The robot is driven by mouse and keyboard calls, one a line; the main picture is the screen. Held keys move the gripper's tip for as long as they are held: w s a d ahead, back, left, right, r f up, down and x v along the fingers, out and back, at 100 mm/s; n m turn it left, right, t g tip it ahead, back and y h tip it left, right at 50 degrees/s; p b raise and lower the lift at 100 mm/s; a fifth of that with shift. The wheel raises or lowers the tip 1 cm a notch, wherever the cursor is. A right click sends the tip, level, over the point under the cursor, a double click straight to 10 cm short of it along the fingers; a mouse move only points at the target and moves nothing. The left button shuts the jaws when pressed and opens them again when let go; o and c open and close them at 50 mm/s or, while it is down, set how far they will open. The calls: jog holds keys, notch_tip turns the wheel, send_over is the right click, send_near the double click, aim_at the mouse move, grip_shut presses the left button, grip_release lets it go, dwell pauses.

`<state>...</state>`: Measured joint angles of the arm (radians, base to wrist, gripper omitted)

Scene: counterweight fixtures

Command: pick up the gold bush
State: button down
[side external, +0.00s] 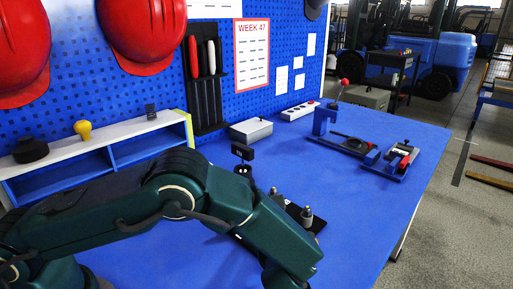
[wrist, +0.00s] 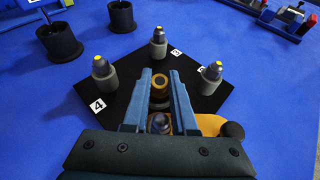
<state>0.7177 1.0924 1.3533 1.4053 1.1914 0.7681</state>
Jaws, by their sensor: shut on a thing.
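In the wrist view my gripper (wrist: 160,75) points at a black plate (wrist: 135,80) on the blue table. Its fingers are closed on a small round gold bush (wrist: 160,80), seen end-on with a dark middle. A domed metallic thing (wrist: 160,122) shows nearer the palm, between the fingers, partly hidden. In the side external view my arm hides the gripper and the bush.
Three grey posts with yellow-tipped tops (wrist: 103,68) (wrist: 158,44) (wrist: 212,74) stand around the fingers on the plate. Two dark cups (wrist: 59,42) (wrist: 121,15) stand behind. A yellow piece (wrist: 208,122) with a dark end lies right of the palm. A shelf (side external: 110,140) backs the table.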

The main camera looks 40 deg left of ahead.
notch_tip(320, 180, up, 4)
jog(key=shift+a+f, duration=0.1)
jog(key=shift+a, duration=0.05)
jog(key=shift+s+a+r+g, duration=0.9)
jog(key=shift+s+a+r, duration=0.85)
jog(key=shift+a+r, duration=2.55)
jog(key=shift+n+h, duration=0.3)
jog(key=shift+n, duration=0.1)
jog(key=w+d+f, duration=0.1)
jog(key=d+f, duration=0.2)
jog(key=w+d+f, duration=0.1)
jog(key=d+f, duration=0.1)
jog(key=w+d+f, duration=0.1)
jog(key=d+f, duration=0.2)
jog(key=shift+w+d+f, duration=0.25)
jog(key=shift+d+f, duration=0.05)
jog(key=shift+f, duration=0.05)
jog(key=shift+d+f, duration=0.1)
jog(key=shift+f, duration=1.95)
jog(key=shift+f, duration=0.2)
